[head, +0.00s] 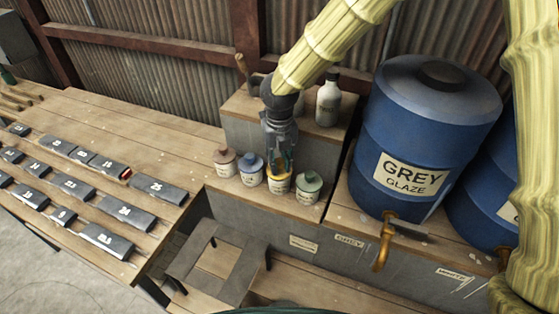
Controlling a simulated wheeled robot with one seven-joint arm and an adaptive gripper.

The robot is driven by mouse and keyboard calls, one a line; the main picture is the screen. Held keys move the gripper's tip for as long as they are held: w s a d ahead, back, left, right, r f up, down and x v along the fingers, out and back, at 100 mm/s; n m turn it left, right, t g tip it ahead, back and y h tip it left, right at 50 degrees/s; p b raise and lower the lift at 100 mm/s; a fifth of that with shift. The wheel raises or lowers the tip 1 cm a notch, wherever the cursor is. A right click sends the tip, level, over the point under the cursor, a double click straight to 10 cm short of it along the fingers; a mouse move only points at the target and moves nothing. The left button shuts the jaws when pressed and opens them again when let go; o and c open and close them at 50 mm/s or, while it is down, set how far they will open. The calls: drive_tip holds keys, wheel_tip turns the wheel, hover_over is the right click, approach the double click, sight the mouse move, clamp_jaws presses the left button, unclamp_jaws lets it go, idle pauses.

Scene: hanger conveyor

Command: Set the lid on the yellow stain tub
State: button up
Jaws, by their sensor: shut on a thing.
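The yellow stain tub (279,186) stands on the wooden ledge, third from the left in a row of small tubs. My gripper (281,165) points down right over this tub, its fingers closed at the tub's top. It is shut on the lid, which is mostly hidden by the fingers. A yellow edge shows just under the fingertips. I cannot tell whether the lid touches the tub's rim or is level on it.
A pink-lidded tub (225,161) and a blue-lidded tub (251,170) stand left of the yellow one, a green-lidded tub (308,187) close right. A bottle (328,101) stands on the raised shelf behind. A blue glaze barrel (420,125) with a tap (384,243) is at right.

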sight(280, 161)
drive_tip(key=shift+f, duration=0.5)
idle(1.1)
drive_tip(key=o, duration=0.6)
drive_tip(key=shift+o, duration=0.2)
drive_tip(key=o, duration=0.5)
drive_tip(key=shift+r, duration=0.1)
wheel_tip(280, 161, up, 12)
drive_tip(key=shift+f, duration=0.1)
drive_tip(key=shift+f, duration=0.1)
idle(0.4)
